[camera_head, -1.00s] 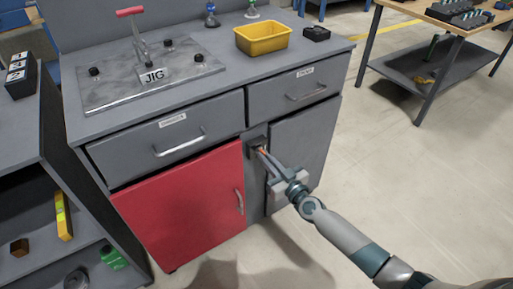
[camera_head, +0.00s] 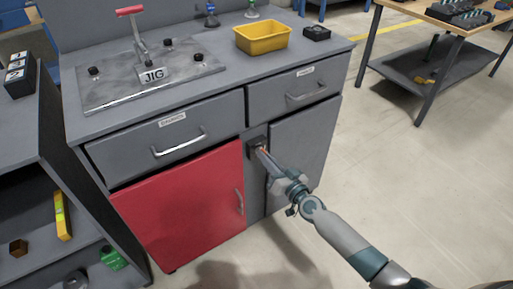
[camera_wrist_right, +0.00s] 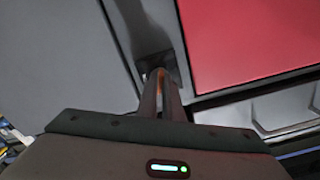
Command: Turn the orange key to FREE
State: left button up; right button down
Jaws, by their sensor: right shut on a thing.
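The orange key (camera_wrist_right: 158,78) shows as a small strip between the fingertips of my right gripper (camera_wrist_right: 160,80) in the right wrist view. In the head view my right gripper (camera_head: 264,150) is shut on it at the dark lock block (camera_head: 255,144), on the post between the red door and the grey door. The fingers hide most of the key, and no FREE mark is readable. My left gripper is in neither view.
The red door (camera_head: 180,208) with its handle is left of the lock, the grey door (camera_head: 303,145) right. Above are two drawers with handles.

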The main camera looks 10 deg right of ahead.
jog(key=shift+m, duration=2.5)
jog(key=shift+m, duration=2.5)
